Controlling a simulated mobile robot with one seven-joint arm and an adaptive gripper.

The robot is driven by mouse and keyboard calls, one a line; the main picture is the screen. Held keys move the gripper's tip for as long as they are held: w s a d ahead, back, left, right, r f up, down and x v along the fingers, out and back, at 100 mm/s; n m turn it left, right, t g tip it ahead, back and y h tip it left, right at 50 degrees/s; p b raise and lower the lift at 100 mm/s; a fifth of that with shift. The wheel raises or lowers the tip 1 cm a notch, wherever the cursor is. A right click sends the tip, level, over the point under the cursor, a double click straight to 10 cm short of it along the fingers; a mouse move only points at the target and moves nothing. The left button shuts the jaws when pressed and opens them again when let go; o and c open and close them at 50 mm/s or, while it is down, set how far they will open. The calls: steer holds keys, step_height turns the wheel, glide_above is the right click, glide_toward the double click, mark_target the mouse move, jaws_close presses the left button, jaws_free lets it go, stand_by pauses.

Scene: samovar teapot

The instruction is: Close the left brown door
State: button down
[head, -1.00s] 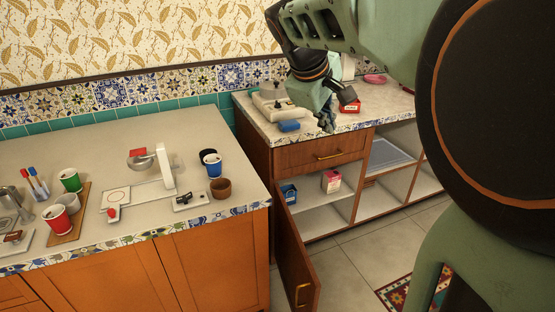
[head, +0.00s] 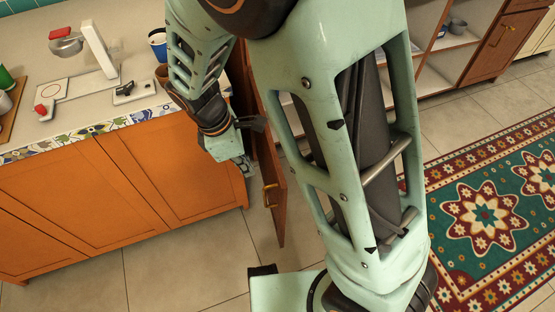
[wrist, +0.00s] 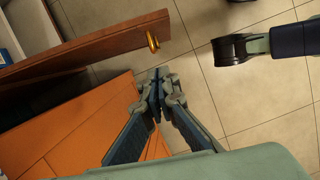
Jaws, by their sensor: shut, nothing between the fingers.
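The left brown door (head: 270,148) stands open, sticking out from its cabinet into the aisle. Its gold handle (head: 269,196) is on the side facing the orange counter. In the wrist view the door (wrist: 90,45) crosses the upper left, with its handle (wrist: 152,41) near the free end. My gripper (head: 246,168) is shut and empty, in the gap between the orange counter and the door's handle side. In the wrist view the fingertips (wrist: 157,77) point toward the door and appear apart from it.
Open shelves (head: 445,55) are at the back right. Tiled floor (head: 190,270) is clear in front; a patterned rug (head: 490,210) lies right.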

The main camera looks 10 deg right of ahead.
mark_target(273, 185)
steer(key=b+x, duration=0.1)
steer(key=x, duration=0.2)
steer(key=d+b+x, duration=0.1)
steer(key=x, duration=0.3)
steer(key=d+b+x, duration=0.1)
steer(key=b+x, duration=0.1)
steer(key=x, duration=0.2)
steer(key=shift+s+d+r, duration=0.1)
steer(key=shift+d+r, duration=0.05)
steer(key=shift+d, duration=0.7)
